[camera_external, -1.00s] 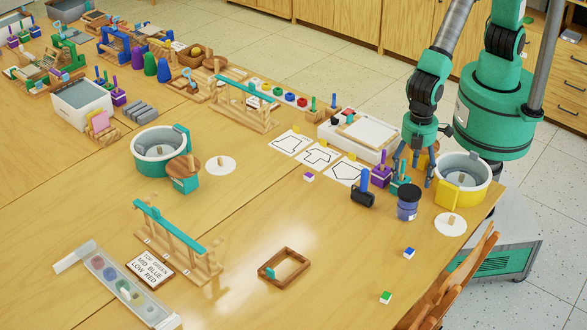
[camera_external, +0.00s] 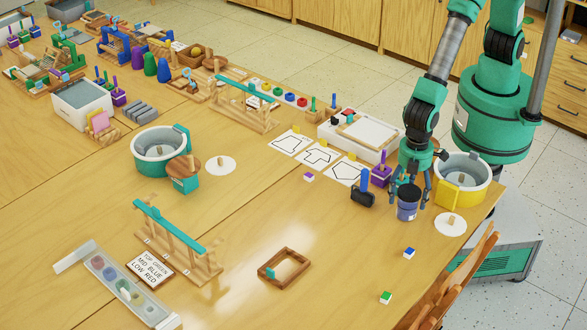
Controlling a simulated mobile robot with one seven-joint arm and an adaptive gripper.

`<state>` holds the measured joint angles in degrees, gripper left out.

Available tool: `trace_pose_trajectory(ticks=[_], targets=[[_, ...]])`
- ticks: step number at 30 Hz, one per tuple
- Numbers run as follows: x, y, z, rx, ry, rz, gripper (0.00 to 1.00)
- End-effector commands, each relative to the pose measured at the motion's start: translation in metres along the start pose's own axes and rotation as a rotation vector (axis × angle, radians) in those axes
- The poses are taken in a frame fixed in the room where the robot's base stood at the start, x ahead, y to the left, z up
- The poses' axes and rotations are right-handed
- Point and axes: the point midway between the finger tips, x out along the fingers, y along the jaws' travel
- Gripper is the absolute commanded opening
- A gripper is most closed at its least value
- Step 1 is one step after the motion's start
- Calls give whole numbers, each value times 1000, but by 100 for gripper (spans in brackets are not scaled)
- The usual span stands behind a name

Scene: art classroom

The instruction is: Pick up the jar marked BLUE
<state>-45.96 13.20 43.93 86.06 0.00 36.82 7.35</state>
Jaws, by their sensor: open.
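A dark blue jar (camera_external: 408,206) stands upright on the table near its right end; any marking on it is too small to read. It is the only jar of this kind I can make out here. My gripper (camera_external: 411,187) points down at the jar with its fingers spread. The fingers are close to the jar's top, one to each side in the picture; I cannot tell whether they touch it or are still behind it. The things just behind the jar are partly hidden by my gripper.
A black block with a blue handle (camera_external: 363,189) stands left of the jar. A purple holder (camera_external: 381,171) is close behind. A yellow-and-grey tub (camera_external: 462,183) and a white disc with a knob (camera_external: 451,224) are to the right. The table in front is mostly clear.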

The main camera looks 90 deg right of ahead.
Motion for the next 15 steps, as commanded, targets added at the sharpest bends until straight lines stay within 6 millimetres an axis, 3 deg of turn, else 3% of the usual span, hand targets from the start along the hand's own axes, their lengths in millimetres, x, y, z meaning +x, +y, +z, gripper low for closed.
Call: trace_pose_trajectory(ticks=[10, 15], targets=[[1, 0, 0, 0, 0, 0, 73], [12, 1, 1, 0, -1, 0, 73]])
